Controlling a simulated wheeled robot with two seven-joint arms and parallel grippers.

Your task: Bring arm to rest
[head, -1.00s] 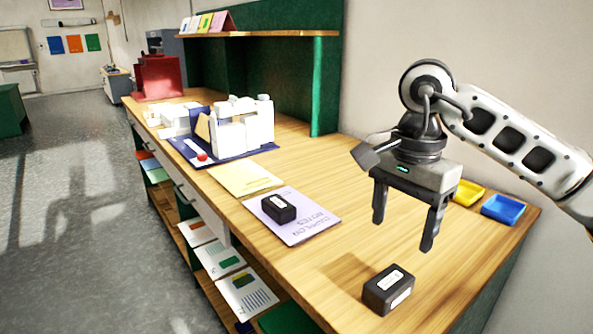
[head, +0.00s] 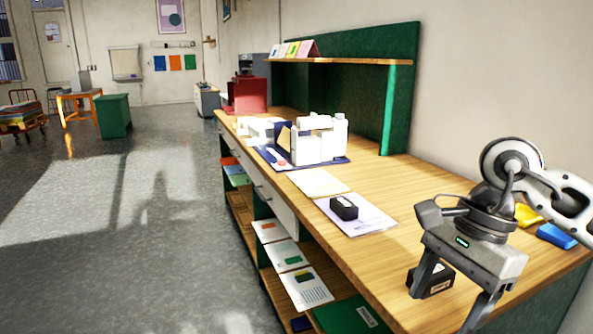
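My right arm comes in from the right in the head view. Its gripper (head: 447,303) hangs over the near end of the wooden table (head: 385,255), fingers pointing down and spread apart, with nothing visible between them. A black box with a white label (head: 441,284) sits on the table behind the gripper's left finger, partly hidden by it. Another black box (head: 344,207) rests on a pale printed sheet (head: 372,222) further along the table. My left gripper is not in view.
A yellow tray (head: 527,215) and a blue tray (head: 556,236) lie beside my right arm. White blocks (head: 318,145) stand on a dark blue mat further back. A green-backed shelf (head: 398,100) rises along the wall. Open grey floor (head: 130,250) lies left of the table.

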